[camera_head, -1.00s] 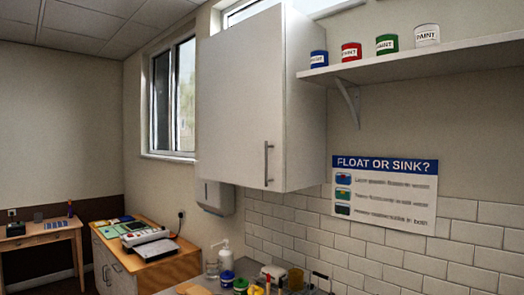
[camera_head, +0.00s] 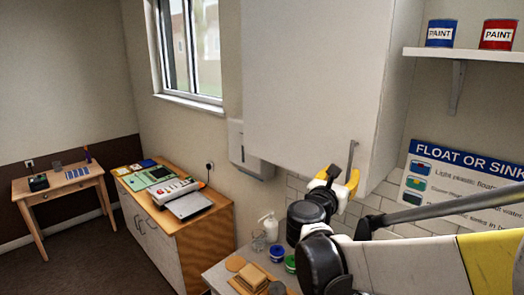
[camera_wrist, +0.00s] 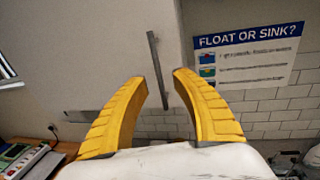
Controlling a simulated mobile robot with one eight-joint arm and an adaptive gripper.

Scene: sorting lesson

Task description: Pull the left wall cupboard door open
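The white wall cupboard door (camera_head: 310,75) is shut, its front face plain and flat. A grey vertical bar handle (camera_head: 352,158) sits low near the door's right edge. In the wrist view the handle (camera_wrist: 157,65) rises ahead, its lower part showing between my yellow fingertips. My gripper (camera_head: 340,178) is at the handle's lower end in the head view. The wrist view shows my gripper (camera_wrist: 160,78) open, with a gap on each side of the bar. I cannot tell whether the fingertips reach as deep as the bar.
A shelf (camera_head: 480,55) with paint tins is right of the cupboard. A "FLOAT OR SINK" poster (camera_head: 460,180) hangs below it. A dispenser (camera_head: 250,150) is on the wall at left. The worktop below holds a pump bottle (camera_head: 268,227) and pots.

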